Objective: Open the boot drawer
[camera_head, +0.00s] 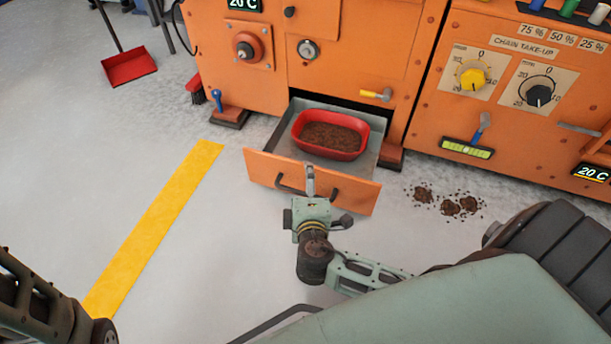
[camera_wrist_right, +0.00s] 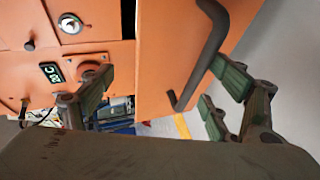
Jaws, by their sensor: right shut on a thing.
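The boot drawer (camera_head: 355,192) stands pulled out from the lower part of the orange machine, with its grey inside showing. A red tub (camera_head: 361,153) of brown material sits in it. The dark bar handle (camera_head: 290,190) runs across the drawer front; it also shows close up in the right wrist view (camera_wrist_right: 203,62). My right gripper (camera_head: 310,178) is at the middle of the handle and shut on it. Its fingers (camera_wrist_right: 165,85) show in the wrist view, where the exact contact is hard to see. Only part of my left arm shows at lower left; its gripper is not visible.
Small brown piles (camera_head: 450,205) lie on the floor right of the drawer. A yellow floor stripe (camera_head: 155,230) and open grey floor are to the left. A red dustpan (camera_head: 129,67) lies at the back left. A yellow-handled tool (camera_head: 376,95) sticks out above the drawer.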

